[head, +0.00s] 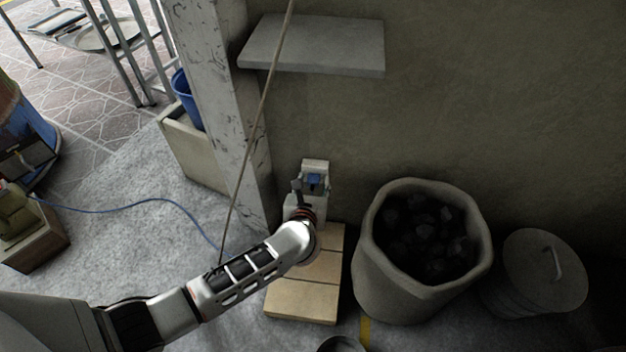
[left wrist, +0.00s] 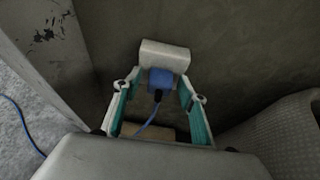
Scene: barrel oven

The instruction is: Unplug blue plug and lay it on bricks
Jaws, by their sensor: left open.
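The blue plug (left wrist: 160,79) sits in the pale wall socket box (left wrist: 165,56), with its cord hanging down. In the head view the plug (head: 314,180) shows small, just past my gripper, below the top of the socket box (head: 315,165). My left gripper (left wrist: 160,92) is open, with one finger on each side of the plug. I cannot tell whether the fingers touch it. The pale bricks (head: 302,302) lie stacked on the floor beneath my left wrist. My right gripper is not in view.
A sack of charcoal (head: 372,262) stands right of the bricks, with a lidded metal bin (head: 545,275) beyond it. A blue cable (head: 130,207) crosses the floor at left. A thin pole (head: 262,110) leans by the pillar, and a grey shelf (head: 315,45) juts from the wall above.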

